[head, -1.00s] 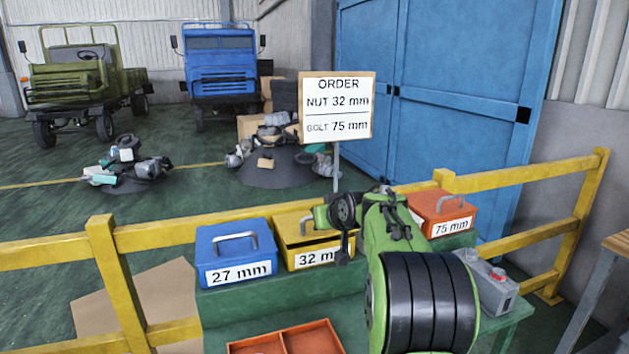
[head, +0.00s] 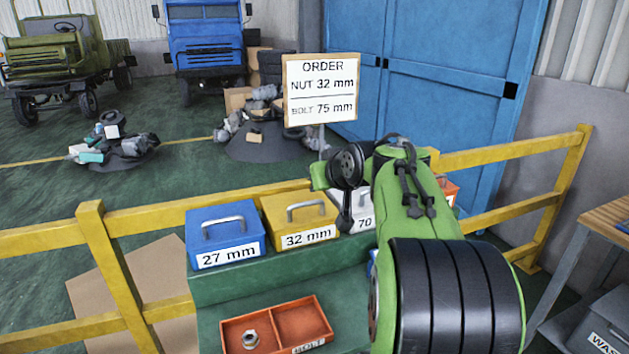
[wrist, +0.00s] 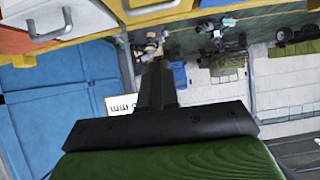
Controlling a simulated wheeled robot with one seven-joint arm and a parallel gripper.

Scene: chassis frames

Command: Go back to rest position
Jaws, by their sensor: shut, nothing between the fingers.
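My gripper (wrist: 157,88) shows in the wrist view with its dark fingers together and nothing between them. In the head view my green arm fills the right middle, and a dark finger part of my gripper (head: 345,218) hangs in front of the white 70 box (head: 365,223). The order sign (head: 321,92) reads nut 32 mm, bolt 75 mm. An orange tray (head: 274,316) has two compartments; a nut (head: 250,340) lies in the left one, and the visible part of the right one looks bare.
The blue 27 mm box (head: 222,230) and yellow 32 mm box (head: 300,212) stand on the green bench step (head: 250,284). An orange box (head: 452,190) is mostly behind my arm. A yellow railing (head: 150,217) runs behind. A table (head: 608,214) and grey bin (head: 597,325) stand right.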

